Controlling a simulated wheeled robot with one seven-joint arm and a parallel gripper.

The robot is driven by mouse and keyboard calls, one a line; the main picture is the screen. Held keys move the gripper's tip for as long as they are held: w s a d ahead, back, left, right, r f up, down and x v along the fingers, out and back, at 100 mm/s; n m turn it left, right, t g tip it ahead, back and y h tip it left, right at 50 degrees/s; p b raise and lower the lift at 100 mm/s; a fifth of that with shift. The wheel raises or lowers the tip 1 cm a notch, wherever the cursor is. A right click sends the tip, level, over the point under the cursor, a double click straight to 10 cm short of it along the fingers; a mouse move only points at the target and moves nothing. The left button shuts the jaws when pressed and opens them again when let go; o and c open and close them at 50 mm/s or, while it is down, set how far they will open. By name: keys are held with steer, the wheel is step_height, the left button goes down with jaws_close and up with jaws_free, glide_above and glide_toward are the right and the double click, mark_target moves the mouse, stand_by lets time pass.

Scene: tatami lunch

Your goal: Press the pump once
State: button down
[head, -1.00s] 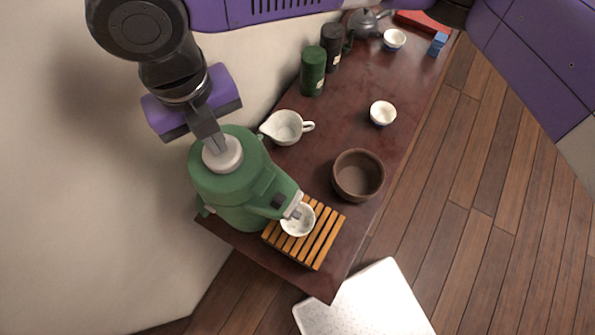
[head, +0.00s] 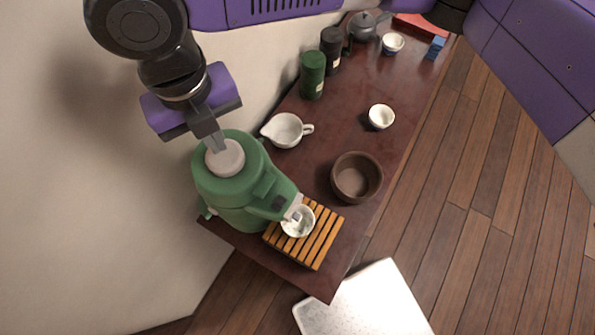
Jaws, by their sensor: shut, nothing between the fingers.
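The green air pot (head: 228,192) stands upright at the near left end of the dark red table. Its pale round pump button (head: 226,160) is on top. My gripper (head: 217,146) is shut and empty, pointing down at the button's far edge; whether the fingertips touch it I cannot tell. The spout reaches right, over a small white cup (head: 298,221) on the slatted wooden tray (head: 322,238). Something pale shows between spout and cup, and the cup's inside is partly hidden.
A white pitcher (head: 285,131) and a brown bowl (head: 357,177) stand close to the pot. Green (head: 312,75) and black (head: 331,50) canisters, a second cup (head: 381,116) and a teapot (head: 363,25) are farther back. A white speckled slab (head: 365,302) lies below the table's near edge.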

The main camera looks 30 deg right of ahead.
step_height(320, 180, up, 5)
steer(key=p, duration=0.3)
steer(key=shift+f, duration=0.1)
stand_by(0.4)
